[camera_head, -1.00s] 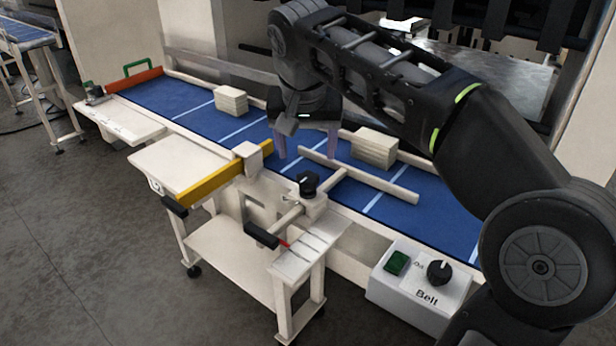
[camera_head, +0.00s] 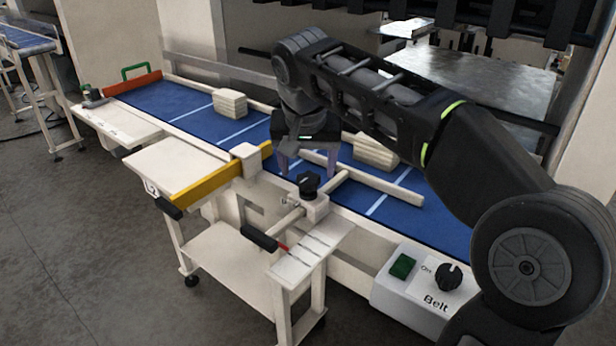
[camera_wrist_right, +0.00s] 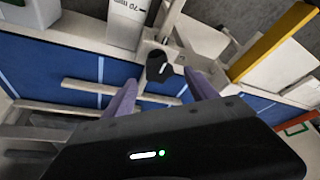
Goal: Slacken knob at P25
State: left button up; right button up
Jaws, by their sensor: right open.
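A black knob (camera_head: 309,186) stands upright on a cream clamp block (camera_head: 308,204) at the near edge of the blue conveyor. I cannot read a P25 label. A rod runs through the block, with a guide rail (camera_head: 372,182) over the belt and a black handle (camera_head: 259,238) on the near side. My right gripper (camera_head: 308,168) is open, its purple fingers pointing down just above and behind the knob. In the right wrist view the knob (camera_wrist_right: 159,67) shows between and beyond the open fingers (camera_wrist_right: 165,84), apart from them. My left gripper is not in view.
A yellow bar (camera_head: 208,183) with its own block (camera_head: 247,160) lies left of the knob. Stacks of boards (camera_head: 375,150) and (camera_head: 230,103) sit on the blue belt (camera_head: 170,103). A belt control box (camera_head: 425,288) with a green button and black dial stands at right.

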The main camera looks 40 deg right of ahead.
aim_at(308, 182)
jog(key=shift+x, duration=1.3)
jog(key=c, duration=1.4)
